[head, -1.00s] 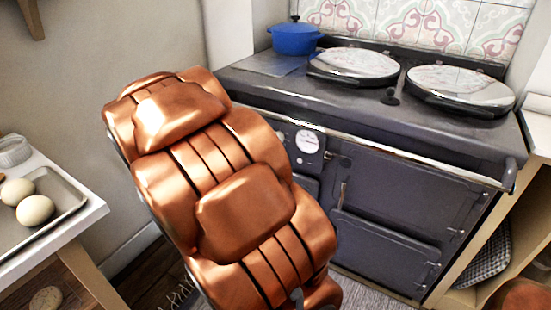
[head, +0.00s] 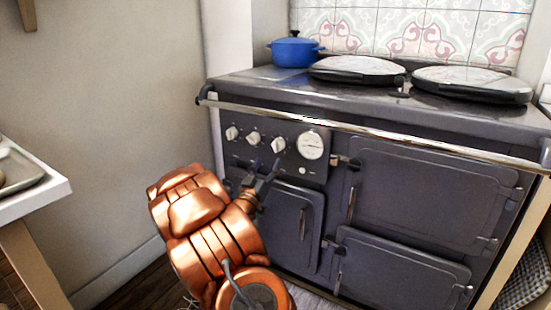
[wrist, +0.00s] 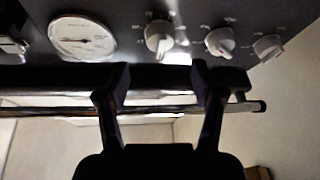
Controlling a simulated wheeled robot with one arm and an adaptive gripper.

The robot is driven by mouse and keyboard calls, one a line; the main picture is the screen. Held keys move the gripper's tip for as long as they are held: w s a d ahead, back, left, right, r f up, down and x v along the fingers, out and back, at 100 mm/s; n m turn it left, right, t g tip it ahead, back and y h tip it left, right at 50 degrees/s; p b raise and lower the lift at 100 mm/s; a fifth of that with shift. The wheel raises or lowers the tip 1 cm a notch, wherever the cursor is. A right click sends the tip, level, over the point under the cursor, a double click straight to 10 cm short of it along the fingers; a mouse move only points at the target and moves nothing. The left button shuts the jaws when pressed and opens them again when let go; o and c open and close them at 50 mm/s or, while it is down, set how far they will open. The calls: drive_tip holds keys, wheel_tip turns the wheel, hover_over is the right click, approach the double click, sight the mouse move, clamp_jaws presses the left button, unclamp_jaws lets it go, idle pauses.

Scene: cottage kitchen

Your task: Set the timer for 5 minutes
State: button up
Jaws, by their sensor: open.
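The dark stove (head: 420,200) has a control panel with a round white dial (head: 312,145) and three white knobs: a left knob (head: 231,133), a middle knob (head: 253,138) and a right knob (head: 279,144), nearest the dial. I cannot tell which of these is the timer. My gripper (head: 263,169) is in front of the panel, just below the knobs. In the wrist view, my gripper (wrist: 160,78) is open and empty, with the dial-side knob (wrist: 160,38) beyond the gap between its fingers, apparently apart from them. The dial (wrist: 82,37) is to the left there.
A metal rail (head: 385,134) runs along the stove's front edge above the panel. A blue pot (head: 294,50) and two lidded hotplates are on top. A white counter (head: 40,195) with a tray stands at left. Latched oven doors (head: 430,195) are right of the panel.

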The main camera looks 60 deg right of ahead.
sight(275, 149)
drive_tip(key=shift+b+x, duration=1.05)
drive_tip(key=shift+x, duration=2.7)
drive_tip(key=shift+d, duration=0.1)
drive_tip(key=c, duration=1.1)
drive_tip(key=shift+c, duration=0.2)
drive_tip(key=shift+m+g+p, duration=0.3)
drive_tip(key=shift+m+p, duration=0.05)
drive_tip(key=shift+m, duration=0.35)
drive_tip(key=shift+w+r+m+g+h+p, duration=0.15)
drive_tip(key=shift+m+g+p, duration=0.35)
drive_tip(key=shift+m, duration=0.6)
drive_tip(key=shift+s+f+m+g+h+p, duration=0.1)
drive_tip(key=shift+m+g+h+p, duration=0.1)
drive_tip(key=shift+m+g, duration=0.7)
drive_tip(key=shift+w+m+g, duration=0.1)
drive_tip(key=shift+m+g, duration=0.3)
drive_tip(key=shift+m, duration=1)
